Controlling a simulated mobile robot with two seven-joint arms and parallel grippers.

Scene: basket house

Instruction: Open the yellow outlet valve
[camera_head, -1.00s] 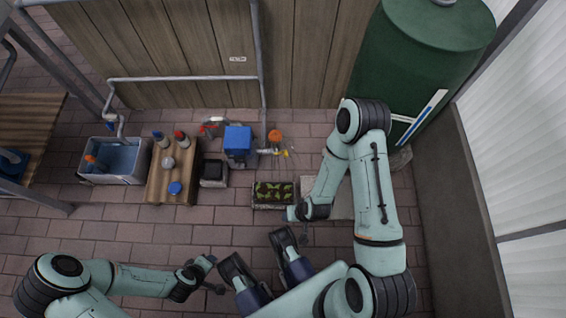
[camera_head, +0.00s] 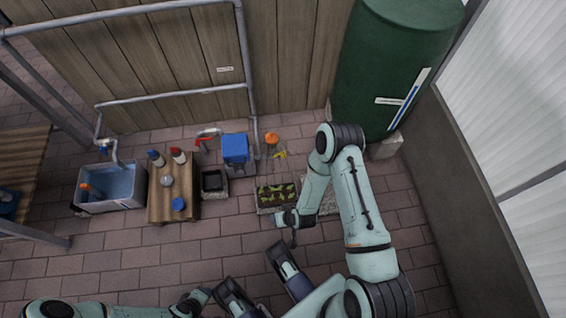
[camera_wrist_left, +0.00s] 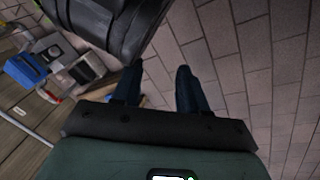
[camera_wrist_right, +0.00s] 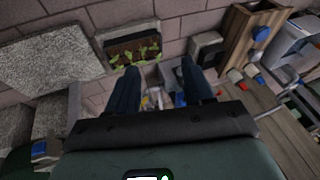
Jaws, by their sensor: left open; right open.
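The small yellow outlet valve (camera_head: 280,154) is on the paving near the fence, just right of the blue box (camera_head: 235,148) and below an orange-topped item (camera_head: 272,139). Its handle position is too small to read. My right gripper (camera_head: 284,218) is open, on the near side of the valve and apart from it, by the seedling tray. Its two dark fingers (camera_wrist_right: 158,68) are spread in the right wrist view, with small blurred parts between them. My left gripper (camera_head: 190,302) is low in the head view, far from the valve. Its fingers (camera_wrist_left: 158,68) are open and empty.
The seedling tray (camera_head: 262,208) lies between my right gripper and the valve. A wooden table (camera_head: 158,214) with bottles and a grey sink tub (camera_head: 126,199) stand left. A green tank (camera_head: 395,70) stands right.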

